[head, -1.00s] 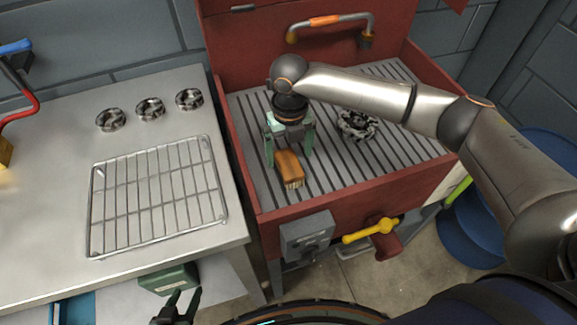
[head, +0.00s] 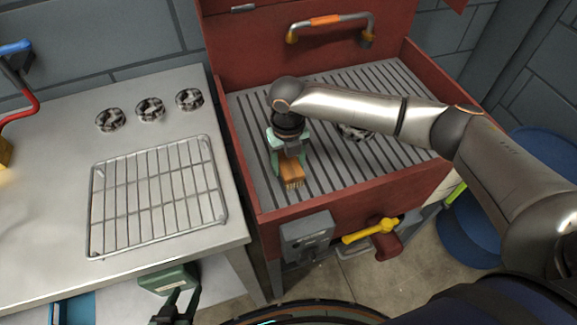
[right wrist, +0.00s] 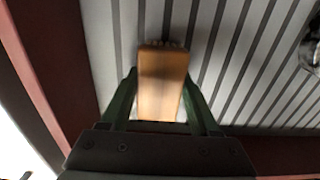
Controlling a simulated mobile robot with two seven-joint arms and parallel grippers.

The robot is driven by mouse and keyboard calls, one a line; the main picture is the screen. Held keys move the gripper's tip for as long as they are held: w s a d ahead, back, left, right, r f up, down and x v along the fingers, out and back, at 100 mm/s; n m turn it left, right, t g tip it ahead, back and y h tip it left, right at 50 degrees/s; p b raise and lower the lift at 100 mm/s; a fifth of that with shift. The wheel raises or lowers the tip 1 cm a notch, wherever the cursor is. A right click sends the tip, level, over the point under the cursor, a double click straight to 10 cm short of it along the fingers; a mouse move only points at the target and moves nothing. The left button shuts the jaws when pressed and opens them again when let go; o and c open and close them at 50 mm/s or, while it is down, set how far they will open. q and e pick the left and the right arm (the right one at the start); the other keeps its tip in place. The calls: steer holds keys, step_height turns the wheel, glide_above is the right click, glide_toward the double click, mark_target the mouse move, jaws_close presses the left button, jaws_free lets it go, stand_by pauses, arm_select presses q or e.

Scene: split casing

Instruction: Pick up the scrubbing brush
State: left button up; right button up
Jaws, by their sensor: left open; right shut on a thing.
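The scrubbing brush (head: 291,172) has an orange-brown wooden body and pale bristles. It is in the red-walled sink unit, over the slatted grey floor (head: 250,122), near the front left. My right gripper (head: 290,160) reaches down from above and is shut on the brush. In the right wrist view the brush (right wrist: 162,82) sits between the two green fingers (right wrist: 160,105), with its far end sticking out. I cannot tell whether it touches the slats. My left gripper (head: 178,303) is open and empty at the bottom, below the steel counter's front edge.
A round metal part (head: 355,131) lies on the slats, partly hidden by my right arm. Red walls (head: 345,192) surround the slatted floor. A wire rack (head: 158,195) and several round metal parts (head: 150,109) lie on the steel counter (head: 55,125). A yellow-handled valve (head: 371,230) sticks out in front.

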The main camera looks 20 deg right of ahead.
mark_target(288, 161)
steer(key=c, duration=0.7)
jaws_close()
steer(key=shift+r, duration=0.15)
steer(key=shift+r, duration=0.25)
step_height(288, 161, up, 2)
steer(key=shift+r, duration=0.15)
steer(key=s+r, duration=0.3)
steer(key=s, duration=0.1)
steer(key=s+r, duration=0.3)
steer(key=s, duration=0.2)
steer(key=s+r+p, duration=0.1)
steer(key=s+r, duration=0.3)
steer(key=s, duration=0.1)
